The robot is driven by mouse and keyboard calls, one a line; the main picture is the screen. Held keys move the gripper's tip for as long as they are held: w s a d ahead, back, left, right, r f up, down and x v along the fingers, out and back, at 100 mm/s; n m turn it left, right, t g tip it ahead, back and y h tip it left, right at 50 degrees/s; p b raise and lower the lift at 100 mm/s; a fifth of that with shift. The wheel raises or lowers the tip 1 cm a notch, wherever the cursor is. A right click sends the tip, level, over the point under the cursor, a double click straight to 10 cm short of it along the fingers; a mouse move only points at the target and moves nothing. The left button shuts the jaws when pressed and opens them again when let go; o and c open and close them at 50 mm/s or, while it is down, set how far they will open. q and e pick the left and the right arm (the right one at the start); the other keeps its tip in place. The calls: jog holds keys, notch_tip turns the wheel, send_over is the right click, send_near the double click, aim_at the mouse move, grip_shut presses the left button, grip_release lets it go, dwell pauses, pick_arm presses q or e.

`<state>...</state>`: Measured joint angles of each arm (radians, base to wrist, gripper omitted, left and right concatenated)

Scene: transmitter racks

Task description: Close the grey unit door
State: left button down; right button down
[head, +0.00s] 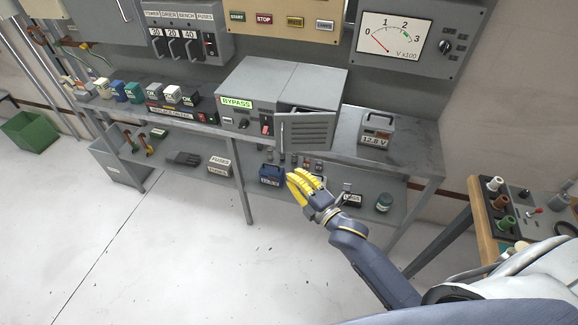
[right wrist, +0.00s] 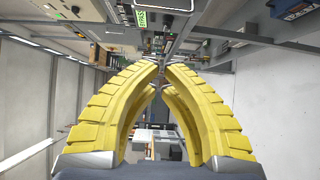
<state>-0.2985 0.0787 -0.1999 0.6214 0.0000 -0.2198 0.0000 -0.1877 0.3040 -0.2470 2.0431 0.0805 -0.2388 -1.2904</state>
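The grey unit (head: 290,80) stands on the bench, with a green-lettered BYPASS label on its front. Its louvred grey door (head: 309,132) is at the front right and stands ajar, with a dark gap into the unit above it. A handle (head: 282,131) shows at the door's left edge. My right gripper (head: 300,183) has yellow fingers and is in front of the bench, below the door and apart from it. In the right wrist view its fingertips (right wrist: 161,72) come together with nothing seen between them. My left gripper is in neither view.
A 12.8 V meter box (head: 376,130) stands right of the unit on the bench. A lower shelf holds a blue box (head: 271,174) and a green jar (head: 384,202) near my right gripper. A wooden side table (head: 486,215) is at the right. The floor in front is clear.

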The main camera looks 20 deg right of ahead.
jog(key=w+d+x, duration=0.1)
jog(key=d+x, duration=0.1)
jog(key=x, duration=1)
jog(key=shift+d, duration=0.35)
jog(key=shift+f, duration=0.1)
jog(key=m+h, duration=0.1)
jog(key=h, duration=0.1)
send_over(277, 146)
jog(key=shift+s+a, duration=0.25)
jog(key=shift+a, duration=0.05)
